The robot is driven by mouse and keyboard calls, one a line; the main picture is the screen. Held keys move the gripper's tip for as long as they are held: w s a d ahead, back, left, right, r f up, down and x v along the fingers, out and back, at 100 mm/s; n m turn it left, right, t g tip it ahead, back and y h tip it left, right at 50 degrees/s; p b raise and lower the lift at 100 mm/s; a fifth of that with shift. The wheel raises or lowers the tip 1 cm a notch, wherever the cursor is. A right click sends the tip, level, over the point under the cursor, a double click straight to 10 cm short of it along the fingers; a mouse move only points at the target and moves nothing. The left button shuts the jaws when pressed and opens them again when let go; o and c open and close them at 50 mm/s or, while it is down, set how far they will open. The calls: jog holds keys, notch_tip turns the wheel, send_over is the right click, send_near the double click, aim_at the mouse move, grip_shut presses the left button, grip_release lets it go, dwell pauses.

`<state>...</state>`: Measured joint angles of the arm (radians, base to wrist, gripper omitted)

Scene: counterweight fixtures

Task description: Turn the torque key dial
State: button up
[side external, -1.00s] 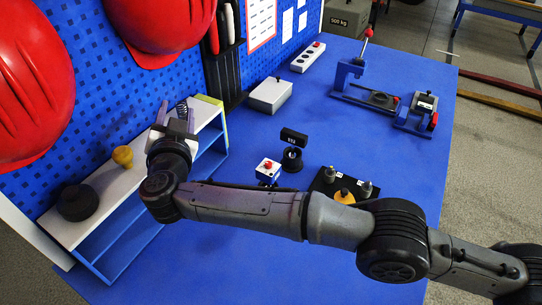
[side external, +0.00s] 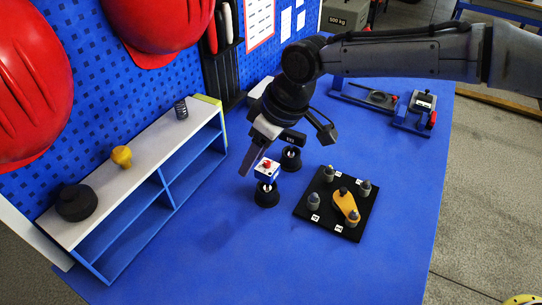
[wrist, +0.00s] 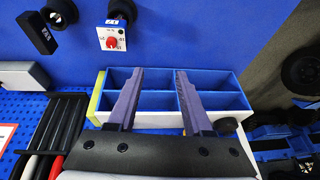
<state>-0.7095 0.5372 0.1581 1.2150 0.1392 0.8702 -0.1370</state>
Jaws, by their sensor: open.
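A small white-faced box with a red dial (side external: 267,167) stands on a black round base on the blue table, and I take it to be the torque key dial. In the wrist view the red dial (wrist: 111,42) has marks around it on its white plate, up and left of my fingers. My gripper (side external: 262,156) is open and tilted down, close above and beside this box in the side view. In the wrist view my gripper (wrist: 160,74) has its two fingers well apart with nothing between them, over the shelf in the background.
A small black display box (side external: 293,137) on a stand is just behind the dial. A black plate (side external: 305,208) with a yellow lever and several grey pegs lies to the right. A white-topped shelf (side external: 150,172) with blue compartments is on the left. The table front is clear.

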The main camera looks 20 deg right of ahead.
aim_at(268, 163)
jog(key=w+d+r+t, duration=0.1)
jog(key=w+d+r, duration=0.1)
jog(key=d+r, duration=0.45)
jog(key=shift+m+h, duration=0.3)
jog(key=x, duration=0.4)
jog(key=d+x, duration=0.1)
jog(key=x, duration=0.4)
jog(key=d+x, duration=0.1)
jog(key=x, duration=0.4)
jog(key=shift+s+a+f, duration=0.1)
jog(key=shift+s+f, duration=0.05)
jog(key=shift+f, duration=0.35)
grip_shut()
